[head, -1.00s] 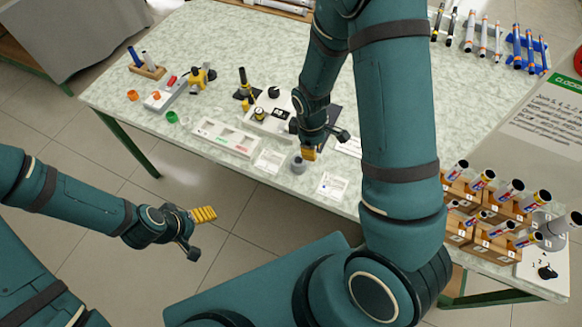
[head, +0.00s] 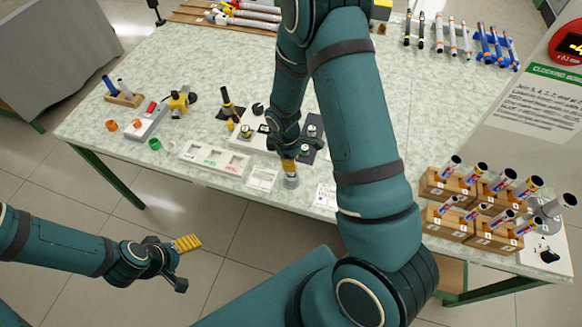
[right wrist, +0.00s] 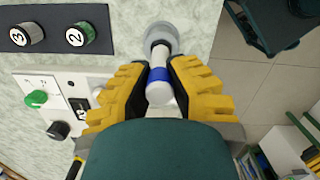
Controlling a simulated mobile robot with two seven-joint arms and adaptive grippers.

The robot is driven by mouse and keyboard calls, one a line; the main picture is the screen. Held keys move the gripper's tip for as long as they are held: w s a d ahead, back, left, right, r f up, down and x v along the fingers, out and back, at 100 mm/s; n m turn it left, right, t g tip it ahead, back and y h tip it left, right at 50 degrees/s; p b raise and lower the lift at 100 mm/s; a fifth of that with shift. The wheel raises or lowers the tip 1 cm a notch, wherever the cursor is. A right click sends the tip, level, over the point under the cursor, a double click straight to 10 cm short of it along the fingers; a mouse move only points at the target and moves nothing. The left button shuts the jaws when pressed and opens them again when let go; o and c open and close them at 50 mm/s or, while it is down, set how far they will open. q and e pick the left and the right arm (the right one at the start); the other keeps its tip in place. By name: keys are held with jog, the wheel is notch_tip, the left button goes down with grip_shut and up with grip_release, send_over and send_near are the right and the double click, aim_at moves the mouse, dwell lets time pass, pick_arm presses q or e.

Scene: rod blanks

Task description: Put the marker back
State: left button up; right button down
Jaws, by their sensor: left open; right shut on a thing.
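My right gripper (right wrist: 158,88) is shut on a white piece with a blue band (right wrist: 159,76). I cannot tell whether this is the marker. Its far end lies over or in a round grey cup (right wrist: 174,33); I cannot tell which. In the head view the same gripper (head: 289,164) is just above the grey cup (head: 291,181), near the table's front edge. A blue marker (head: 110,84) and a white marker (head: 124,88) stand in a wooden block (head: 124,100) at the left of the table. My left gripper (head: 188,243) is open and empty, off the table.
A white compartment tray (head: 215,158) lies left of the cup. Beside it are a yellow-and-grey device (head: 178,102) and orange and green rings (head: 155,144). Wooden racks with tubes (head: 455,190) fill the right end.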

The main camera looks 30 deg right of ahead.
notch_tip(320, 180, down, 3)
jog(key=shift+f, duration=0.2)
jog(key=c, duration=1)
grip_release()
jog(key=shift+f, duration=0.1)
jog(key=shift+c, duration=0.2)
